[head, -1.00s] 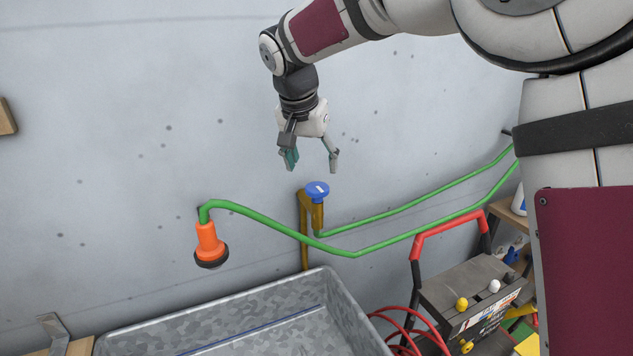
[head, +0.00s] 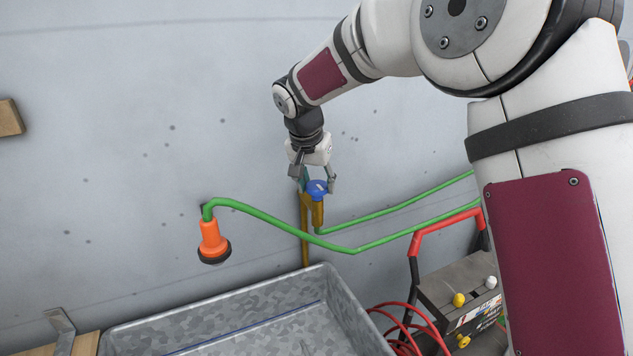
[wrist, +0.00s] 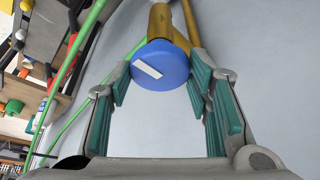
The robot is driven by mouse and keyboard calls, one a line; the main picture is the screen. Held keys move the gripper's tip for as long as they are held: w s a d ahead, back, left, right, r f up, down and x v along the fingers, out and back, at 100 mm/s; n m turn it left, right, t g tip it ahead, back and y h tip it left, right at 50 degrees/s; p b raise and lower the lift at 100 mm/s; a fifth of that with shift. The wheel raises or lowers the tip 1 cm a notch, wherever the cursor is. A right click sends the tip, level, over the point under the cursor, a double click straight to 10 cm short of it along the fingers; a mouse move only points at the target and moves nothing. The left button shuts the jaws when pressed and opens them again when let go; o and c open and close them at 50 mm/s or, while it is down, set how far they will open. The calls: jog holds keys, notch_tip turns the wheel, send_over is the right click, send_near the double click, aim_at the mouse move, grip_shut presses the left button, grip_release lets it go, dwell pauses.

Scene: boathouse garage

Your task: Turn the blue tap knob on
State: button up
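The blue tap knob (head: 317,187) is a round disc with a white mark, on top of a brass tap (head: 318,213) by the grey wall. My gripper (head: 318,186) points down over the knob, with a finger on each side of it. In the wrist view the blue knob (wrist: 160,66) lies between the far ends of the open teal-padded fingers (wrist: 165,88).
A green hose (head: 350,249) runs from the tap area to an orange nozzle (head: 211,241) on the left. A galvanized metal basin (head: 230,318) stands below. A red-handled battery box (head: 455,290) and red cable (head: 405,322) are at lower right.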

jog(key=shift+c, duration=1.3)
